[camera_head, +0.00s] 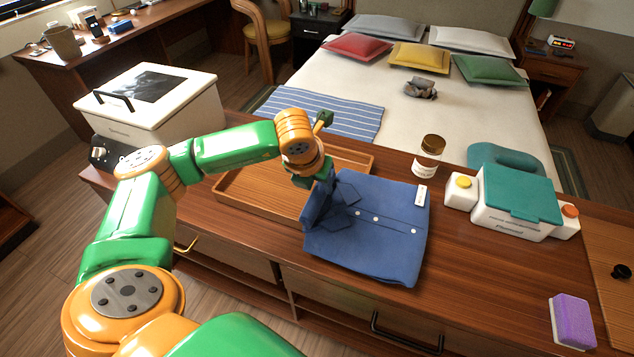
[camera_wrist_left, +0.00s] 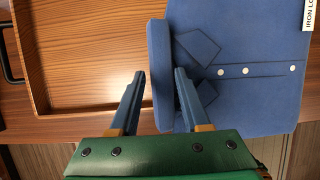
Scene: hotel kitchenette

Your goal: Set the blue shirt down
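The blue shirt (camera_head: 375,240) is a flat folded bundle with white buttons and a white tag. It shows at the right of the left wrist view (camera_wrist_left: 240,90). My left gripper (camera_head: 318,180) is at the shirt's left edge. In the left wrist view its two fingers (camera_wrist_left: 160,71) are on either side of that edge, close against it, so it looks shut on the shirt. The shirt is over the wooden counter (camera_head: 460,270), its left side overlapping the tray's right end. I cannot tell whether its underside touches the counter. My right gripper is not in view.
The wooden tray (camera_head: 258,205) is empty where visible. A brown-capped jar (camera_head: 428,160) stands behind the shirt. A white and teal box (camera_head: 515,205) stands to the right, with a purple sponge (camera_head: 573,322) near the front. A white appliance (camera_head: 150,105) stands at left.

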